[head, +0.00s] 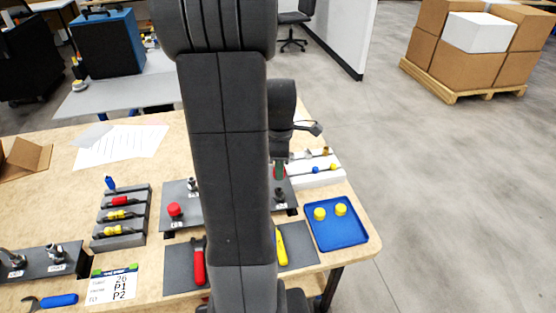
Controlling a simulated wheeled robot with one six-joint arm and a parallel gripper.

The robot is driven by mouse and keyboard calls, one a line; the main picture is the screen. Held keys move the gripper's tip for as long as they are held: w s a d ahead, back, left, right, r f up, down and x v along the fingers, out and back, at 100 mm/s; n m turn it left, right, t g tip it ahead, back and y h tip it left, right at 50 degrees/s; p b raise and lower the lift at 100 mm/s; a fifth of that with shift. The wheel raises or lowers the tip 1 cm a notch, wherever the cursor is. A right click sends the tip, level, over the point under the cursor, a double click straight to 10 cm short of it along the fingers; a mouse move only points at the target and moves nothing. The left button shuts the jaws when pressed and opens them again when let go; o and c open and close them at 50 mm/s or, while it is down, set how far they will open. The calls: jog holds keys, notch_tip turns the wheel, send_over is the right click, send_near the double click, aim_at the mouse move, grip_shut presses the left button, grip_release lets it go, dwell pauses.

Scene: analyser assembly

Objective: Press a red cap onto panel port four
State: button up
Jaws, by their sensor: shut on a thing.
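My gripper (279,172) points down over the right part of the dark port panel (291,203). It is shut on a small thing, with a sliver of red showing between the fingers. This looks like a red cap, mostly hidden by the fingers and my arm. A port fitting (279,194) stands just below the fingertips; I cannot tell if they touch. Another red cap (174,209) sits on the panel's left part, with a bare metal fitting (192,185) behind it. My arm hides the panel's middle. The port labels are too small to read.
A blue tray (350,240) with two yellow caps is at right. A white holder (330,177) with small parts stands behind the panel. A grey rack (123,241) holds screwdrivers at left. Red-handled and yellow-handled tools lie on dark mats in front. Another panel (37,264) is far left.

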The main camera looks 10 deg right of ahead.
jog(key=shift+f+b, duration=2)
jog(key=shift+f, duration=0.65)
jog(key=shift+f+m, duration=0.15)
jog(key=shift+m, duration=0.25)
jog(key=shift+f+b, duration=0.8)
jog(key=shift+f, duration=0.25)
jog(key=o, duration=1)
notch_tip(320, 180, up, 14)
jog(key=shift+f+p, duration=0.1)
jog(key=shift+p, duration=0.35)
jog(key=shift+f, duration=0.1)
